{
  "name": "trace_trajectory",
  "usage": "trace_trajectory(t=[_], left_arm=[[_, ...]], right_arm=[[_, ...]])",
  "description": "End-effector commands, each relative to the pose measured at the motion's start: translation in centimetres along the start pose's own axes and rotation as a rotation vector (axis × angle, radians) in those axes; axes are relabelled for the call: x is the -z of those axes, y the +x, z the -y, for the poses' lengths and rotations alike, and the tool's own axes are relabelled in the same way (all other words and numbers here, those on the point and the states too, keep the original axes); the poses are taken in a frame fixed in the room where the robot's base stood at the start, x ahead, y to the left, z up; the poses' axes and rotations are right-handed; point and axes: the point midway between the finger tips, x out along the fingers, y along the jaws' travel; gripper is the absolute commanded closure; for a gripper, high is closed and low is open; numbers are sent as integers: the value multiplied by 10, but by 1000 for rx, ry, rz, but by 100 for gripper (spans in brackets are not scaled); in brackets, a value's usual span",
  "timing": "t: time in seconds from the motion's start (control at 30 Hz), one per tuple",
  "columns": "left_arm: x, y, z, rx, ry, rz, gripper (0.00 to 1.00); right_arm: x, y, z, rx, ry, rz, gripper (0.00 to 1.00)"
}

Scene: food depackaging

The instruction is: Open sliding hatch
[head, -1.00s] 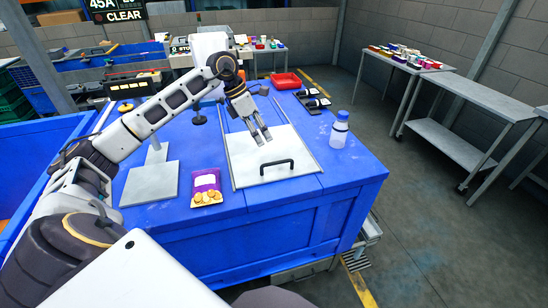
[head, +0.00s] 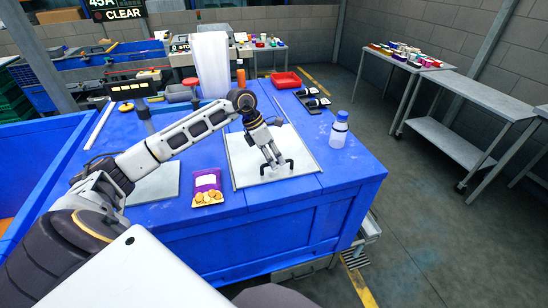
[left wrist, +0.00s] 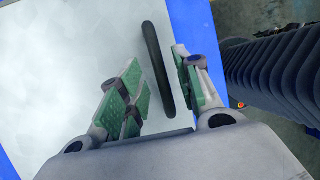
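The sliding hatch (head: 245,168) is a pale flat panel set in the blue table top, and it also fills much of the left wrist view (left wrist: 60,70). Its black bar handle (head: 289,163) stands near its front edge. In the left wrist view, the handle (left wrist: 155,62) lies between the green-padded fingers of my left gripper (left wrist: 160,88). The fingers are apart, with a gap visible on the handle's left side. In the head view, my left gripper (head: 274,162) points down at the handle. My right gripper is not in view.
A snack pack (head: 207,188) lies left of the hatch, and a clear bottle with a blue cap (head: 339,130) stands to its right. A red tray (head: 286,80) and a dark tray (head: 313,101) sit farther back. Grey side tables (head: 450,143) stand at right.

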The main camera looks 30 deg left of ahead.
Motion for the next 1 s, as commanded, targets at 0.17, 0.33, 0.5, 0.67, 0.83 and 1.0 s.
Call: trace_trajectory(t=[0.17,0.33,0.5,0.67,0.83,1.0], left_arm=[[0,0,0,0,0,0,66],[0,0,0,0,0,0,80],[0,0,0,0,0,0,100],[0,0,0,0,0,0,100],[0,0,0,0,0,0,100],[-1,-1,-4,0,0,1,100]], right_arm=[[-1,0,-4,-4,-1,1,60],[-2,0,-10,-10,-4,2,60],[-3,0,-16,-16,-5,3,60],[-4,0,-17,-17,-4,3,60],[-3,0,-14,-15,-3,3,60],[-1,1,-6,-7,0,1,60]])
